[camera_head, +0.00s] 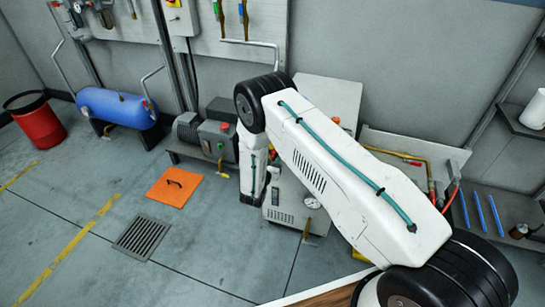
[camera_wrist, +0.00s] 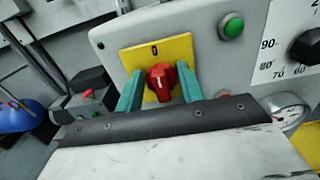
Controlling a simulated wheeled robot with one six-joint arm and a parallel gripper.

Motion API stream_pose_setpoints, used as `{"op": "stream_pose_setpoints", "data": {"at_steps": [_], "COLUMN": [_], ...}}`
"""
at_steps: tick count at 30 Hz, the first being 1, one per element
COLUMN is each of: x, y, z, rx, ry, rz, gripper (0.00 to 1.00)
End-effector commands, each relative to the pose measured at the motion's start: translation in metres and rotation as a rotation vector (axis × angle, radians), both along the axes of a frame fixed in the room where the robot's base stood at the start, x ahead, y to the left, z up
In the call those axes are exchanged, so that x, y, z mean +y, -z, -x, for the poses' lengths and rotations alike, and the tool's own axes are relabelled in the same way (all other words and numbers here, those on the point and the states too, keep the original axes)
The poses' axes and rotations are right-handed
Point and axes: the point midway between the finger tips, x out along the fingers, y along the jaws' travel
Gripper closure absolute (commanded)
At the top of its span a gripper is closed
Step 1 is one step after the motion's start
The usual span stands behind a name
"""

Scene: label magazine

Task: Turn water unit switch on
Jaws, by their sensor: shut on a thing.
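In the wrist view, a red rotary switch (camera_wrist: 160,76) sits on a yellow square plate (camera_wrist: 148,54) on a grey panel (camera_wrist: 200,35). A mark like "0" is at the plate's top. My gripper (camera_wrist: 162,86) has teal fingers on both sides of the red knob and is shut on it. In the head view, my white arm reaches down to the water unit (camera_head: 290,205), a light box with a round gauge (camera_head: 312,203). The arm hides the switch and my fingertips there.
A green button (camera_wrist: 231,27) and a black dial (camera_wrist: 307,46) are to the right of the switch. The floor at lower left is clear around a drain grate (camera_head: 145,237).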

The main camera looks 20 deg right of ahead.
Motion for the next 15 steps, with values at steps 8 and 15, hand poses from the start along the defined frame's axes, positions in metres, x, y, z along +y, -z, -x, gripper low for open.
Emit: {"op": "stream_pose_setpoints", "data": {"at_steps": [8, 15], "x": [-0.0007, -0.0023], "y": [0.0001, 0.0006], "z": [0.0009, 0.0022], "rx": [-0.069, -0.189], "ry": [0.0, 0.0], "rz": [-0.095, -0.26], "gripper": [0.85, 0.85]}}
